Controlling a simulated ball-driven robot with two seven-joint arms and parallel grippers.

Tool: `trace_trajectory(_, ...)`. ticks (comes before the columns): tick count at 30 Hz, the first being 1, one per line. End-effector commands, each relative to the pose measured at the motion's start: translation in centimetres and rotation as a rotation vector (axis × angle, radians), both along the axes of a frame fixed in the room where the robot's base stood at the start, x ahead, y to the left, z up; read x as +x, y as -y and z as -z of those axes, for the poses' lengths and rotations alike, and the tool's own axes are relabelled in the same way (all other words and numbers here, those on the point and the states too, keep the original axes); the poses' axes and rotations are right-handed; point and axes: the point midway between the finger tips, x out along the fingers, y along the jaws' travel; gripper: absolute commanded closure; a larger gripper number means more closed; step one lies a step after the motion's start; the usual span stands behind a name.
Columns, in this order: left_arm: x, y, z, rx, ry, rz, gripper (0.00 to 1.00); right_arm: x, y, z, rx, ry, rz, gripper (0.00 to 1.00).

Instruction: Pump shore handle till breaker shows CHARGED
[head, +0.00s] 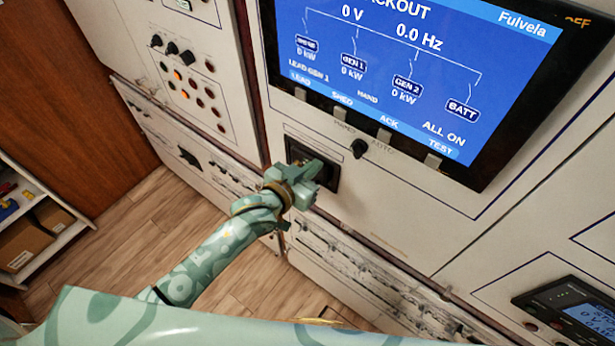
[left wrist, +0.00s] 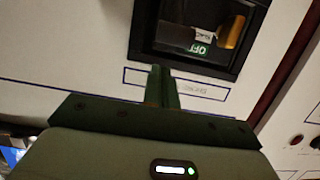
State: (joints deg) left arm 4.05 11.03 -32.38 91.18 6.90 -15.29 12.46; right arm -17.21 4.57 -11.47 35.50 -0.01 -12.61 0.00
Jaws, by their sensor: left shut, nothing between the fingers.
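The shore breaker is a black square recess (head: 296,152) in the cream panel below the big screen. It also shows in the left wrist view, where its dark frame (left wrist: 184,58) surrounds a green OFF flag (left wrist: 198,48), a small white tag (left wrist: 204,33) too blurred to read, and an orange-yellow part (left wrist: 232,31), perhaps the handle. My left gripper (head: 312,168) is in front of the recess and hides part of it. Its fingers (left wrist: 162,88) are shut and empty, just below the recess in the wrist view. Contact cannot be judged. My right gripper is not in view.
A large screen (head: 400,75) reads 0 V, 0.0 Hz. A panel with knobs and lamps (head: 190,85) stands left. Shelves with boxes (head: 22,245) are far left. Wooden floor (head: 130,225) is clear.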

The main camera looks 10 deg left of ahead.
Motion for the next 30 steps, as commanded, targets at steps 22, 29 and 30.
trace_trajectory(22, -1.6, -0.9, 2.5, -0.003, 0.005, 0.000, 1.00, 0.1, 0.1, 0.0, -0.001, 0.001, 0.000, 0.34)
trace_trajectory(29, -1.8, -1.0, 2.8, -0.027, 0.047, 0.000, 1.00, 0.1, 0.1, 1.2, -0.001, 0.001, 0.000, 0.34)
trace_trajectory(30, -1.8, -1.1, 2.8, -0.029, 0.050, 0.000, 1.00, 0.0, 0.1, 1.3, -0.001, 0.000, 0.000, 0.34)
